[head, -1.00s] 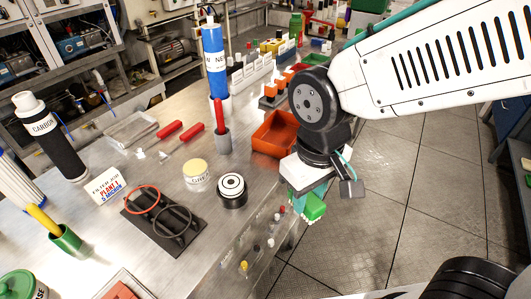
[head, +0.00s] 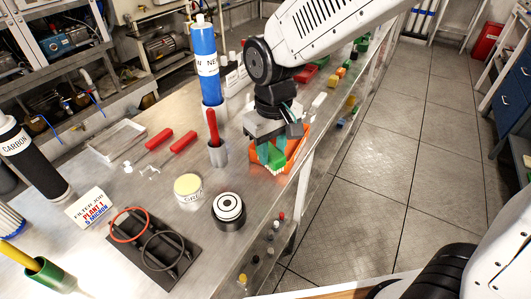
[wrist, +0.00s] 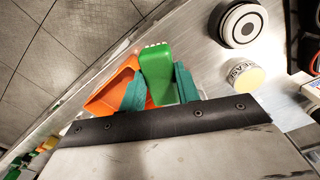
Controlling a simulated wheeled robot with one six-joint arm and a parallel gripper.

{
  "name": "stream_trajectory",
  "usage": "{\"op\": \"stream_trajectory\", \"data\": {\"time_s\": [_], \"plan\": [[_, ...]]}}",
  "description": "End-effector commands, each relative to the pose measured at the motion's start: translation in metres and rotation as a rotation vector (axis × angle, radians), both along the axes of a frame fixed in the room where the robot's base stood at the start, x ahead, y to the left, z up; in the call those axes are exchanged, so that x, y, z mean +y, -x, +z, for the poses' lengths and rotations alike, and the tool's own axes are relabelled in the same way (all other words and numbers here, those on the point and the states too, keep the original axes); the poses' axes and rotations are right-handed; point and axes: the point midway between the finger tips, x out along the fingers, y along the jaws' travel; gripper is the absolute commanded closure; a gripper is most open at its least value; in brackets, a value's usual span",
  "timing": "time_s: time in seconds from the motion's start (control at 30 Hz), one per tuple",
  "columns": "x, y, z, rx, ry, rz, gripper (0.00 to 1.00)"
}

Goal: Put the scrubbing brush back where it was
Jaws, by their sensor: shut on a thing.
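The scrubbing brush (head: 278,158) is green with pale bristles. My gripper (head: 269,153) has teal fingers and is shut on the brush, which shows between them in the wrist view (wrist: 167,72). The bristle end points out past the fingertips. The brush is at the bench's right edge, in front of an orange tray (head: 298,139). In the wrist view the tray (wrist: 112,92) is just left of the brush and partly hidden by a finger. I cannot tell whether the brush touches the tray or the bench.
A grey cup (head: 217,155) with a red-handled tool stands left of my gripper. A black-and-white round puck (head: 229,211) and a cream-lidded jar (head: 188,189) stand nearer. A blue filter (head: 206,62) stands behind. Open floor (head: 400,150) lies right of the bench.

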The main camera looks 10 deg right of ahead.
Motion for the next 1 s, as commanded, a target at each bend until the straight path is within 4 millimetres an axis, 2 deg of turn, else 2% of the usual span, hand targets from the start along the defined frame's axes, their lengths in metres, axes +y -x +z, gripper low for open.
{"op": "stream_trajectory", "data": {"time_s": [0.1, 0.2, 0.33, 0.53, 1.0], "plan": [[0.007, -0.018, -0.002, 0.001, 0.000, 0.000, 0.89], [0.010, -0.025, -0.002, 0.000, 0.000, 0.001, 0.89], [0.012, -0.026, -0.010, 0.002, 0.001, 0.003, 0.89], [0.011, -0.026, -0.036, 0.002, 0.001, 0.003, 0.89], [0.012, -0.026, -0.044, 0.000, 0.000, 0.002, 0.89]]}}
